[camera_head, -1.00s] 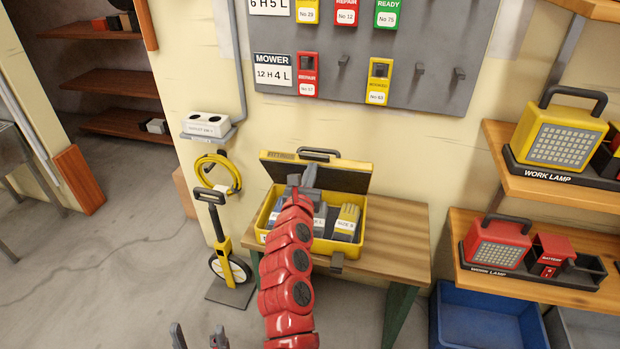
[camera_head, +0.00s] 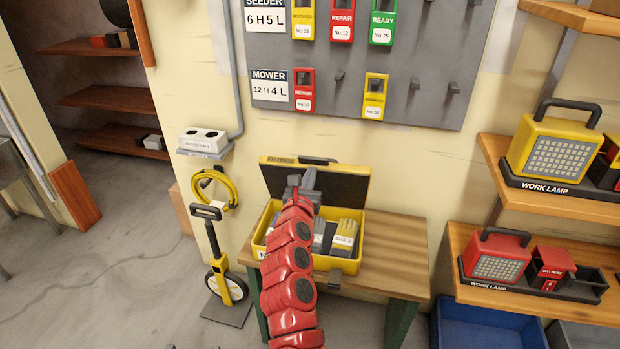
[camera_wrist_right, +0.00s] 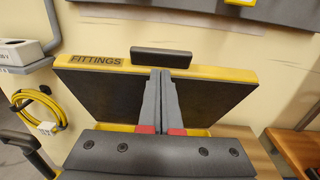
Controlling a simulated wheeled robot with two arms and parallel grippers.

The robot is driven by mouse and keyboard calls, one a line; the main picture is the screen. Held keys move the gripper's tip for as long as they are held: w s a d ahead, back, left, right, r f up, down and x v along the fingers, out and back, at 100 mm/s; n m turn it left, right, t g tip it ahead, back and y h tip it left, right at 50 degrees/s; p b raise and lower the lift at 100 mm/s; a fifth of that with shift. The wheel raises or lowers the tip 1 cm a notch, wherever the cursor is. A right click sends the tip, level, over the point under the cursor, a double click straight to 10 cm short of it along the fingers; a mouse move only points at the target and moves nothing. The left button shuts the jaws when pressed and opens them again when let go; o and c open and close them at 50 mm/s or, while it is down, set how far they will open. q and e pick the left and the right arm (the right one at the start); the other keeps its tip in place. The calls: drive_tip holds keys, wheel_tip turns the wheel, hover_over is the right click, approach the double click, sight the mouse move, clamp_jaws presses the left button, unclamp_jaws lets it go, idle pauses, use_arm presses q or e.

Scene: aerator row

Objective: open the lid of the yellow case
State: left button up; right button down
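The yellow case (camera_head: 351,264) stands on a wooden bench, with its lid (camera_head: 343,184) raised at the back and its dark inner face showing. The lid's yellow edge, marked FITTINGS, and dark handle also show in the right wrist view (camera_wrist_right: 215,72). My right gripper (camera_head: 300,188) is above the case, in front of the lid's inner face. In the right wrist view its two fingers (camera_wrist_right: 161,76) are together, pointing at the lid near its top edge; I cannot tell if they touch it. Grey items and yellow gloves (camera_head: 346,232) lie in the case. My left gripper is out of view.
The bench (camera_head: 395,262) has free room right of the case. A measuring wheel (camera_head: 226,285) stands left of it, below a yellow hose (camera_head: 232,190) on the wall. Shelves with work lamps (camera_head: 497,256) are on the right, above a blue bin (camera_head: 480,325).

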sight(313, 163)
drive_tip(key=shift+w, duration=0.1)
drive_tip(key=shift+w+d+r+b, duration=0.15)
drive_tip(key=shift+w+r+b, duration=0.1)
drive_tip(key=shift+w, duration=0.2)
drive_tip(key=shift+w+d+r+b, duration=0.1)
drive_tip(key=shift+w+b, duration=0.15)
drive_tip(key=shift+w, duration=0.15)
drive_tip(key=shift+w+r, duration=0.2)
drive_tip(key=shift+w, duration=0.4)
drive_tip(key=shift+d, duration=0.1)
